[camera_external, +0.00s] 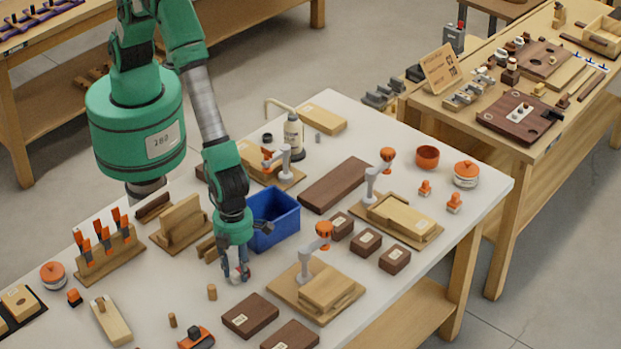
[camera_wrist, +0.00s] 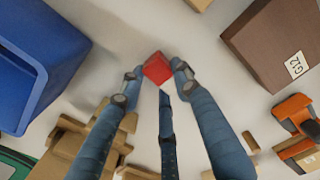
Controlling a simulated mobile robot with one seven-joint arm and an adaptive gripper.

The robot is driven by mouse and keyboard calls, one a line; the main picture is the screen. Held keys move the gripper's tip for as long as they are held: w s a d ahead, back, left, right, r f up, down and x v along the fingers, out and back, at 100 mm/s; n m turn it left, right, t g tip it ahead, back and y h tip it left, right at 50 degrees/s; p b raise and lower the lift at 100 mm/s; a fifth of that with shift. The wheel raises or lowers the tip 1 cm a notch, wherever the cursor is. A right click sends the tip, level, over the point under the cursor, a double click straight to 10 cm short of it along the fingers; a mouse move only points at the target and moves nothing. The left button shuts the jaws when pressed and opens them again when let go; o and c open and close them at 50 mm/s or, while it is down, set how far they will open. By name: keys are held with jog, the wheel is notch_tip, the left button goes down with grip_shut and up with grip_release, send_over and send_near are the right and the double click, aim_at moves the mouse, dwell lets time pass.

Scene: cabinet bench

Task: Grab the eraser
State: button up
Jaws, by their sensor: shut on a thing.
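A small red block (camera_wrist: 157,68), which could be the eraser, sits between the fingertips of my gripper (camera_wrist: 155,75) in the wrist view. The fingers are closed in around it, and its lower part is partly covered by them. In the external view my gripper (camera_external: 237,277) points down at the white bench top, just in front of the blue bin. The block is too small and too covered there to make out clearly. I cannot tell whether it touches the bench.
The blue bin (camera_external: 273,218) stands close behind my gripper. A small wooden cylinder (camera_external: 212,292) is to its left, and a dark brown block (camera_external: 250,315) is in front. An orange-headed clamp (camera_external: 324,235) on a wooden board stands to the right.

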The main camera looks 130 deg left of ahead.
aim_at(238, 269)
jog(key=shift+r, duration=0.1)
notch_tip(238, 269, up, 10)
jog(key=p, duration=0.1)
jog(key=shift+p, duration=0.35)
